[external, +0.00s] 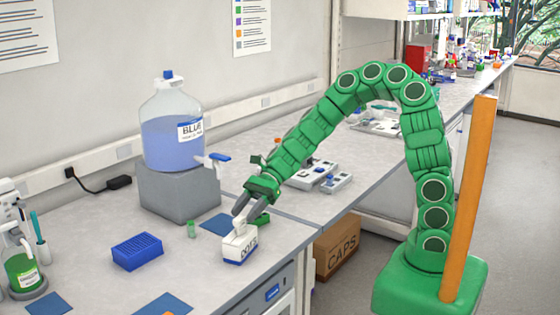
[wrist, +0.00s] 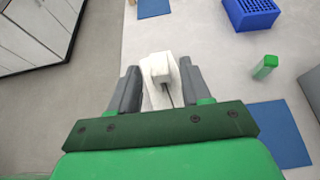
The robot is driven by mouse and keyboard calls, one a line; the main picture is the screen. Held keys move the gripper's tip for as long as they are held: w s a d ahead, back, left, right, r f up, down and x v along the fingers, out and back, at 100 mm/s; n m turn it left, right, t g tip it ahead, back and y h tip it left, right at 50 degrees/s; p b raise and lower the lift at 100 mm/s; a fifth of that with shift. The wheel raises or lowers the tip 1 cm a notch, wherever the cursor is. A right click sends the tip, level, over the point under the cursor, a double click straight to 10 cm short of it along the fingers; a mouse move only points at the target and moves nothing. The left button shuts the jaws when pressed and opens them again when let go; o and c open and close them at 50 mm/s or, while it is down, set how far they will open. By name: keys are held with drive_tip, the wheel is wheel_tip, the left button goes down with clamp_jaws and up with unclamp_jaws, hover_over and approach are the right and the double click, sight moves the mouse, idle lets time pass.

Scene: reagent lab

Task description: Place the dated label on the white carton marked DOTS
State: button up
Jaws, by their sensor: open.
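A small white block-like piece (wrist: 160,68) shows between the fingertips, at or above the carton's top. I cannot tell whether it is part of the carton or whether the fingers touch it. I cannot make out a dated label.
A blue rack (external: 137,251) and a small green block (external: 191,229) stand left of the carton. A blue mat (external: 218,224) lies behind it. A big bottle marked BLUE (external: 171,130) stands on a grey block (external: 180,190). The bench's front edge is close.

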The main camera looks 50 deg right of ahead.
drive_tip(key=v, duration=1)
drive_tip(key=shift+d+r, duration=0.1)
